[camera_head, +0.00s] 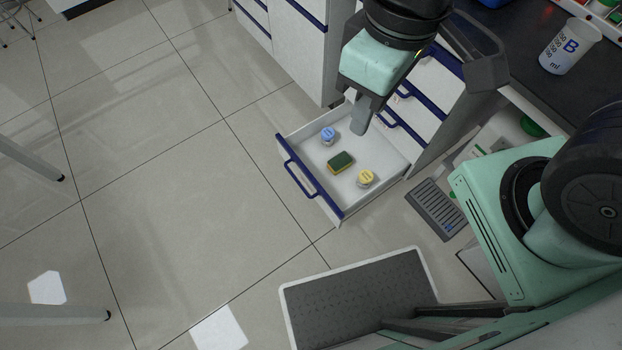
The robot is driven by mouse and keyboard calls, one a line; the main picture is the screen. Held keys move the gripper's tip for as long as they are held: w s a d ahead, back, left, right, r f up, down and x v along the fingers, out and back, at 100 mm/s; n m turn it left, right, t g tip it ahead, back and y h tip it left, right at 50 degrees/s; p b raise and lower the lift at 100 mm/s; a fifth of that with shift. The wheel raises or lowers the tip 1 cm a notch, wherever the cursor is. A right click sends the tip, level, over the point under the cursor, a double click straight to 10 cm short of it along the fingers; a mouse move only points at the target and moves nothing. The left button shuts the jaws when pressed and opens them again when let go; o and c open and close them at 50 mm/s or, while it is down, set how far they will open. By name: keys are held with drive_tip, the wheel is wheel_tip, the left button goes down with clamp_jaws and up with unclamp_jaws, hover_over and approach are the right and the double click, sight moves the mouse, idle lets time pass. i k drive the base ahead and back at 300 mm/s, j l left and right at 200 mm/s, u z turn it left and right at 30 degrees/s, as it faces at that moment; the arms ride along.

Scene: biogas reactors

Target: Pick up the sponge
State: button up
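The sponge (341,162) is small, dark green on top with a yellow side. It lies in the open white drawer (390,158), roughly midway between a blue-topped item and a yellow-topped item. My gripper (359,127) points down and shows above the back part of the drawer, up and to the right of the sponge in the picture. It is apart from the sponge. Its grey fingers overlap from this angle, so I cannot tell whether they are open or shut. Nothing shows held in them.
The blue-topped item (328,134) and the yellow-topped item (366,178) stand close to the sponge. The drawer has a blue handle (300,180) at its front. A beaker (570,46) stands on the dark counter. The tiled floor at left is mostly clear.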

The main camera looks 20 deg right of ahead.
sight(342, 161)
drive_tip(key=z, duration=1.1)
drive_tip(key=k+j+z, duration=0.1)
drive_tip(key=k, duration=0.2)
drive_tip(key=k+j+z, duration=0.15)
drive_tip(key=k, duration=0.2)
drive_tip(key=k+j, duration=0.15)
drive_tip(key=k, duration=0.15)
drive_tip(key=k+j, duration=0.1)
drive_tip(key=k, duration=0.2)
